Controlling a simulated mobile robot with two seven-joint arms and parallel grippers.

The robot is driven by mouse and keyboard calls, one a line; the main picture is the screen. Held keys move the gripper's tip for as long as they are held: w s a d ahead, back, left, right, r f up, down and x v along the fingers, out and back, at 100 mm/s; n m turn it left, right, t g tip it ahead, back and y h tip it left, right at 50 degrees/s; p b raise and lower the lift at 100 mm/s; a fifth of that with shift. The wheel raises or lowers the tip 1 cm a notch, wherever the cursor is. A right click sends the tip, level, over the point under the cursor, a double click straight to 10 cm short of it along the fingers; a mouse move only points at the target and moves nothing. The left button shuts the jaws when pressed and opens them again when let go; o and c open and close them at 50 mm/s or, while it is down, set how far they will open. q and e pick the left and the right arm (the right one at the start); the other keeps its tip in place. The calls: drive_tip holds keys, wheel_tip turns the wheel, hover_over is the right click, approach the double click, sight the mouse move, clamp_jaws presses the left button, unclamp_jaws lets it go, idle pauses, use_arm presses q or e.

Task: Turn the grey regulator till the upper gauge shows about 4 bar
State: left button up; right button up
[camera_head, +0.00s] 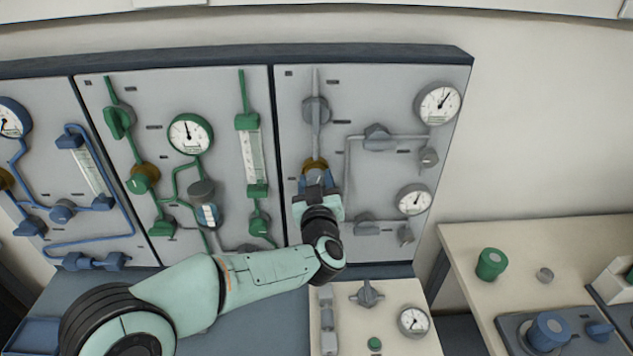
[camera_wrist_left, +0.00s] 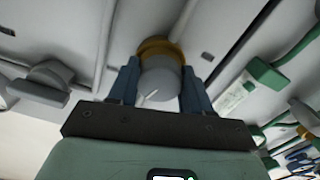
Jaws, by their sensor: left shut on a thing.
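The grey regulator has a brass collar (camera_head: 314,165) and sits on the right-hand grey panel. Its round grey knob with a white mark shows in the left wrist view (camera_wrist_left: 161,86). My left gripper (camera_head: 317,181) has its two blue fingers on either side of the knob, shut on it. In the head view the gripper hides most of the knob. The upper gauge (camera_head: 437,103) is at the panel's top right; its needle points up and to the right, with numbers too small to read. My right gripper is not in view.
A lower gauge (camera_head: 413,200) and grey valves, one at the upper middle (camera_head: 377,137), share the panel. Green fittings with a gauge (camera_head: 190,134) are on the panel to the left. A small unit with another gauge (camera_head: 413,321) stands below, near my forearm.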

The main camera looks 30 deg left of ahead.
use_arm(q)
drive_tip(key=shift+r+m+p, duration=0.1)
drive_tip(key=shift+m+p, duration=0.8)
drive_tip(key=shift+m, duration=0.4)
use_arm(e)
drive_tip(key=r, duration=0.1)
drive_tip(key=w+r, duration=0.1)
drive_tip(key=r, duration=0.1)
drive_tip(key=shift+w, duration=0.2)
use_arm(q)
drive_tip(key=shift+f, duration=0.2)
drive_tip(key=o, duration=1.1)
drive_tip(key=shift+c, duration=0.2)
drive_tip(key=shift+s, duration=0.1)
drive_tip(key=b+v, duration=0.1)
drive_tip(key=v, duration=1.2)
drive_tip(key=shift+d, duration=0.15)
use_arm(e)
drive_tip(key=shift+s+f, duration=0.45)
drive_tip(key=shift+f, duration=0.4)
